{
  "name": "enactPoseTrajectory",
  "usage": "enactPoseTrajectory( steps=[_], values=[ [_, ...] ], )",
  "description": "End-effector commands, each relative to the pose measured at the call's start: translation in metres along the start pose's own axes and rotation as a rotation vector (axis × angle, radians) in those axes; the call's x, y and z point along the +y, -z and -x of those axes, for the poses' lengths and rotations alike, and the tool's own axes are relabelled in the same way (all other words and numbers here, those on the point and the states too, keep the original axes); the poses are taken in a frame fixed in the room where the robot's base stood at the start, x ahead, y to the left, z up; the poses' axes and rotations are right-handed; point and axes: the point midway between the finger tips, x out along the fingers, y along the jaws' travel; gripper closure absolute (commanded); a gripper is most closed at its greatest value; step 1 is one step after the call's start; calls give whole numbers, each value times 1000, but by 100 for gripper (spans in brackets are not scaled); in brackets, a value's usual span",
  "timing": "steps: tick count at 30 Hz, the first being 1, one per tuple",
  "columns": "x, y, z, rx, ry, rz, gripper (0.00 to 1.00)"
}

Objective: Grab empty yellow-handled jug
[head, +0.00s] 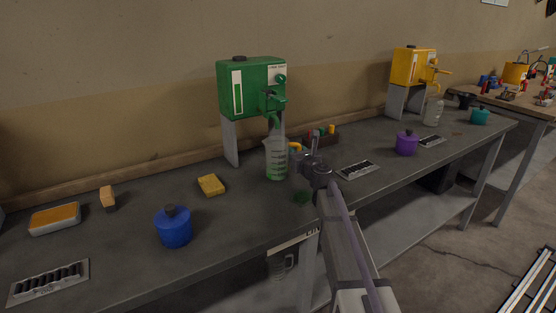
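A clear jug (276,158) with green markings stands upright on the bench under the tap of the green drum (252,88). A small yellow-orange piece (295,147) shows at its right; I cannot tell whether it is this jug's handle. My gripper (305,160) is just right of this jug, close to it; its fingers are small and partly hidden, so I cannot tell whether they are open or touch the jug. A second clear jug (432,112) stands below the tap of the yellow drum (414,67); its handle colour is unclear.
On the grey bench (120,247) stand a blue pot (173,227), a purple pot (406,143) and a teal pot (480,116). A yellow sponge (211,185) lies left of the near jug. Dark racks (357,169) lie along the front. A wooden table (520,98) stands far right.

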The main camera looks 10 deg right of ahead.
Motion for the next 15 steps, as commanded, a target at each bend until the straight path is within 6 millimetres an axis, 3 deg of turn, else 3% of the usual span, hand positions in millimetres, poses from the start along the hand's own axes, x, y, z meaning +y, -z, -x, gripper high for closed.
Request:
enactPoseTrajectory(
  steps=[6, 15],
  values=[
    [0, 0, -3, 0, 0, 0, 70],
    [0, 0, -2, 0, 0, 0, 99]
  ],
)
